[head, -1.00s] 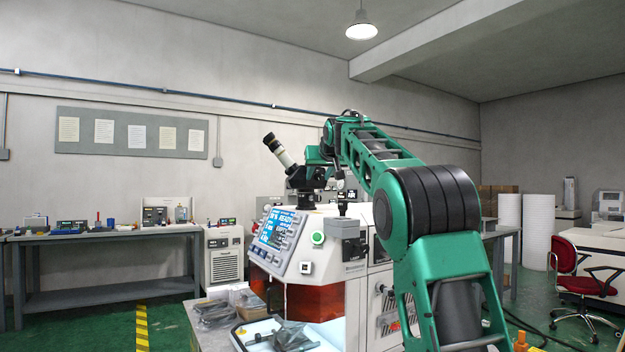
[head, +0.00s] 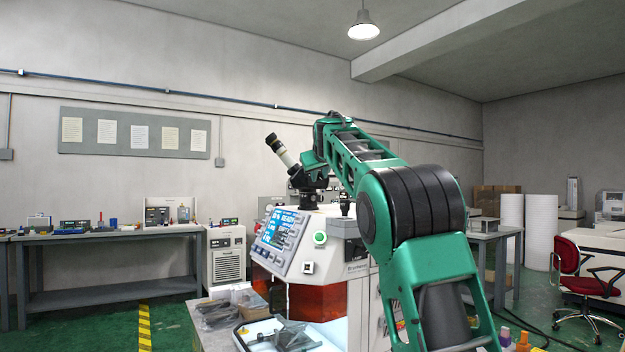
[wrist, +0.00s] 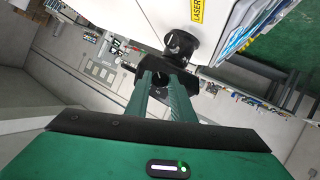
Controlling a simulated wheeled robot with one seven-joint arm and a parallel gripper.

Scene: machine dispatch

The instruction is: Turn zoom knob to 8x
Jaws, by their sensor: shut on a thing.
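The microscope (head: 308,180) stands on the white machine, with a black body and a pale eyepiece tube (head: 284,152) tilted up to the left. In the wrist view its black body (wrist: 181,44) joins the white machine casing beside a yellow LASER label (wrist: 197,10). My gripper (wrist: 162,76) has its two green fingers shut on a black part at the microscope's side, which I take to be the zoom knob (wrist: 160,75). The fingers cover much of it, and no zoom marks are readable.
The white machine's control panel (head: 280,234) has a lit blue screen and a green button (head: 320,238). A tray (head: 262,338) and bagged items lie in front of it. A workbench (head: 105,240) stands at the left wall, and a red chair (head: 572,258) stands at the right.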

